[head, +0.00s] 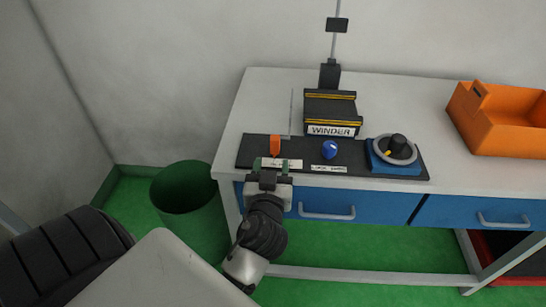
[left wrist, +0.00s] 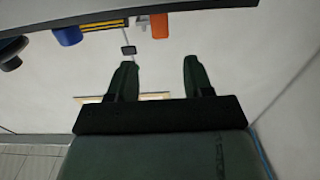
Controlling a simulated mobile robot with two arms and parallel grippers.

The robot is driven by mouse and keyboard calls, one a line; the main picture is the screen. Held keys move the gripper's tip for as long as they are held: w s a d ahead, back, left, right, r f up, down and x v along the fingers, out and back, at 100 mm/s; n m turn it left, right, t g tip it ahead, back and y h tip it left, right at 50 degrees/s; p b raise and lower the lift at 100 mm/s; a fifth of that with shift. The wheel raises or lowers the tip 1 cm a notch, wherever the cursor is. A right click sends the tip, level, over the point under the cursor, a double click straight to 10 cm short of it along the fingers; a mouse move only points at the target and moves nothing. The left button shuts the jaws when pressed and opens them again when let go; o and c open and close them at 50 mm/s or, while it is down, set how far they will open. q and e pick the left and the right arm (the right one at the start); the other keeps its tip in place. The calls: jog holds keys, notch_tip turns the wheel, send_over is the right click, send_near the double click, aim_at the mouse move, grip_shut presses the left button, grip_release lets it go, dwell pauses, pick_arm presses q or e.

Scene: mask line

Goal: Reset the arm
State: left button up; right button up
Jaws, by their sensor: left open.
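My left gripper (head: 269,172) is at the front edge of the workbench, just in front of the black control panel (head: 292,153). In the left wrist view its two fingers (left wrist: 160,78) stand apart with nothing between them. The gripper is open and empty. An orange lever (head: 275,145) stands on the panel just beyond the gripper; it also shows in the left wrist view (left wrist: 160,25). I cannot tell whether the fingers touch the panel. My right gripper is in neither view.
The panel also bears a blue knob (head: 330,149) and a blue-based dial (head: 396,157). The black WINDER box (head: 331,114) stands behind it. An orange bin (head: 500,128) is at the right on the white workbench (head: 262,97). A green bucket (head: 190,195) stands on the floor left.

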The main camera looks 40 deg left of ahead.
pick_arm(q)
jog(key=shift+s+d, duration=0.1)
jog(key=shift+s, duration=0.15)
dwell(0.4)
jog(key=s+d+f+m+g+h, duration=0.4)
jog(key=s+f+g+h, duration=0.15)
jog(key=s+f, duration=0.2)
jog(key=s+d+f+m+g+h, duration=0.4)
jog(key=s+f+g, duration=0.2)
jog(key=s, duration=0.3)
notch_tip(320, 180, down, 22)
jog(key=s+g+p, duration=0.2)
jog(key=p, duration=0.4)
jog(key=s+a+f+p, duration=0.1)
jog(key=s+f+p, duration=0.1)
jog(key=s+f, duration=0.3)
jog(key=s+a+f+p, duration=0.2)
jog(key=s+f, duration=0.3)
jog(key=s, duration=0.6)
jog(key=shift+f+m+g, duration=0.25)
jog(key=shift+m+g, duration=0.05)
jog(key=shift+g, duration=0.15)
